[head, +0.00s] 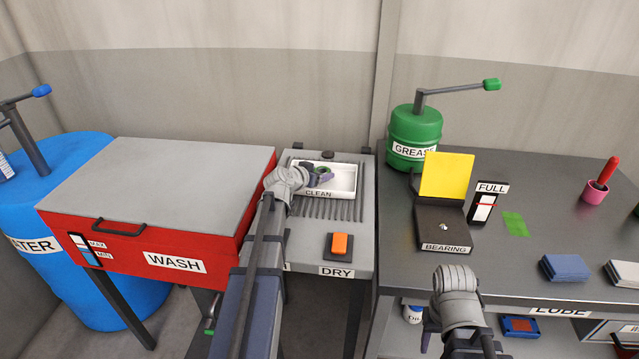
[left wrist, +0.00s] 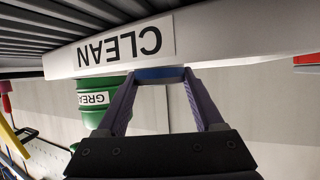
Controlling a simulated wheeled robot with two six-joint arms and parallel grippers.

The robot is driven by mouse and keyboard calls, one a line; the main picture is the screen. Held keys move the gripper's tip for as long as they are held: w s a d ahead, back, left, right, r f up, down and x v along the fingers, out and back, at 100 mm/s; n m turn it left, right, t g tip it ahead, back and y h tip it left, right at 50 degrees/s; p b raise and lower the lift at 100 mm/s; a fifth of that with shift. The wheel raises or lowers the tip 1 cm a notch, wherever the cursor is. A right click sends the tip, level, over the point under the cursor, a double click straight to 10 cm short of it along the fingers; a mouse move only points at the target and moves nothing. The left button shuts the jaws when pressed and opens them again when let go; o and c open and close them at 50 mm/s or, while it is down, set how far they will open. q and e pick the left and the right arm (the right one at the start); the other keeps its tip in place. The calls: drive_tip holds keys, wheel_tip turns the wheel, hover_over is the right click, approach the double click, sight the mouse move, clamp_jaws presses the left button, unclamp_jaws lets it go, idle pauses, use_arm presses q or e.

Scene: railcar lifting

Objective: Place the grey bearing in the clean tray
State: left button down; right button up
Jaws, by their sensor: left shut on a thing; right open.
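The clean tray (head: 344,186) is white and shallow, with a CLEAN label on its front, and stands at the back of the dry rack. My left gripper (head: 320,173) is over the tray, its purple fingers shut on a small grey-blue piece, taken as the grey bearing. Fingers and wrist mostly hide this piece.
A red wash box (head: 160,215) stands left of the ribbed dry rack (head: 335,210), which has an orange button (head: 340,244). On the right bench are a green grease pump (head: 414,135), an open bearing box (head: 441,227) with yellow lid and blue pads (head: 565,268).

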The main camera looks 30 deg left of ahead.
use_arm(q)
drive_tip(key=shift+f, duration=0.8)
use_arm(e)
drive_tip(key=shift+f, duration=0.8)
use_arm(q)
drive_tip(key=shift+f+b, duration=0.2)
drive_tip(key=shift+b, duration=0.25)
unclamp_jaws()
drive_tip(key=shift+r, duration=0.1)
use_arm(e)
drive_tip(key=shift+f, duration=0.1)
use_arm(q)
drive_tip(key=shift+r, duration=0.15)
drive_tip(key=shift+s+r+p, duration=0.2)
drive_tip(key=shift+s+p, duration=0.1)
drive_tip(key=shift+p, duration=0.15)
drive_tip(key=p+v, duration=0.4)
drive_tip(key=v, duration=0.6)
drive_tip(key=shift+s+r, duration=0.1)
drive_tip(key=shift+s, duration=0.1)
drive_tip(key=shift+s+a+r+p, duration=0.1)
drive_tip(key=shift+s+p, duration=0.3)
use_arm(e)
drive_tip(key=shift+r, duration=2.75)
